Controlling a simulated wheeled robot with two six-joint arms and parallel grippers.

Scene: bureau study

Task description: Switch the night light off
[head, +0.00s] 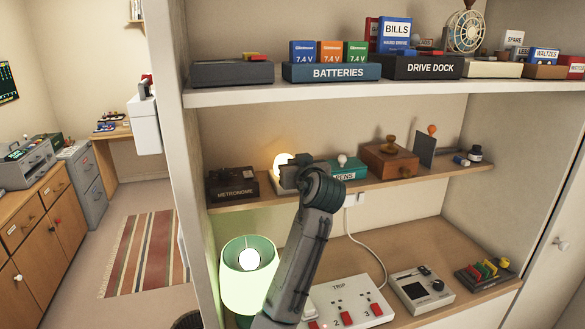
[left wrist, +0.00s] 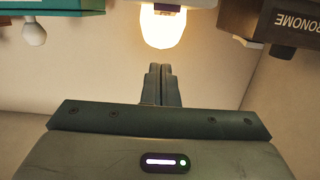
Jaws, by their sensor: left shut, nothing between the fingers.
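The night light (head: 282,161) glows warm yellow on the middle shelf, between the metronome and the teal pens box. My left gripper (head: 295,173) is in front of it and hides its lower part in the head view. In the left wrist view, which is upside down, the glowing night light (left wrist: 162,28) hangs at the top centre, its base cut off by the frame edge. My left gripper's fingers (left wrist: 160,69) are shut and empty, pointing at the light with a small apparent gap. No switch can be made out. My right gripper is not in view.
The dark metronome (head: 232,184) stands left of the light, and the teal pens box (head: 345,172) right of it. The shelf (head: 195,97) with batteries and drive dock is above. A lit green lamp (head: 240,285) and a white power strip (head: 350,315) are below.

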